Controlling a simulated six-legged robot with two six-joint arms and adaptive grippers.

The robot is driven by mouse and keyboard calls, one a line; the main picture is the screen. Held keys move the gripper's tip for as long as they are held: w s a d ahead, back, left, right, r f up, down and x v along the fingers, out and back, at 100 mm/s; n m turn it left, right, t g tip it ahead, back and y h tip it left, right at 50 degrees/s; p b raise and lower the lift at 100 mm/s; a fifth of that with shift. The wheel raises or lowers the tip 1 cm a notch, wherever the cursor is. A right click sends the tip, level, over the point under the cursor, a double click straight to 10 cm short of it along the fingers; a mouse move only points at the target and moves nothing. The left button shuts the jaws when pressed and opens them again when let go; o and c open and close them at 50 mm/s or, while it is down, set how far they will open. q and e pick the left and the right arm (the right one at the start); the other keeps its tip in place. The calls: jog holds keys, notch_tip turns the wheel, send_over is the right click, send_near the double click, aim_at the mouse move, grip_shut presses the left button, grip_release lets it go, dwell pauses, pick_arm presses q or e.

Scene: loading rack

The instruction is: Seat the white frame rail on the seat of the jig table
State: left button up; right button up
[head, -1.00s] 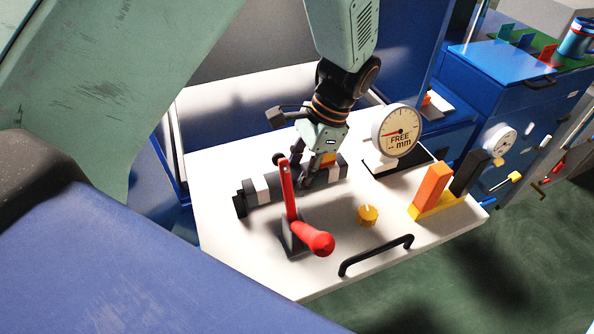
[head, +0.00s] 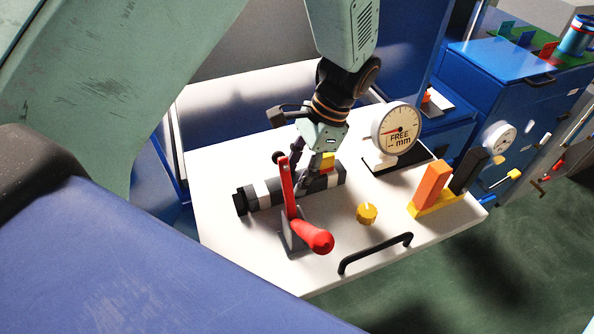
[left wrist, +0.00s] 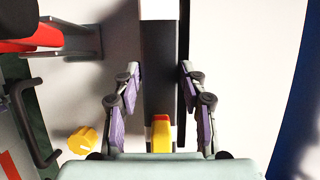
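The rail (head: 262,194), a dark bar with white bands, lies along the jig table (head: 225,165) behind the red lever. It also shows in the left wrist view (left wrist: 159,75), running lengthwise between the fingers. Whether it is fully down in the seat cannot be told, as the seat is mostly hidden. My left gripper (head: 306,180) is over the bar's middle. In the left wrist view its fingers (left wrist: 160,97) are spread on both sides of the bar, with gaps. My right gripper is not in view.
A red-handled lever clamp (head: 316,238) stands just in front of the bar. A yellow knob (head: 367,213), a black handle (head: 376,255) and an orange block (head: 430,190) are near the front. A small yellow block (left wrist: 161,135) sits at the bar.

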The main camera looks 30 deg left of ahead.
pick_arm(q)
jog(key=o, duration=0.4)
jog(key=shift+v, duration=6)
jog(key=shift+s, duration=0.15)
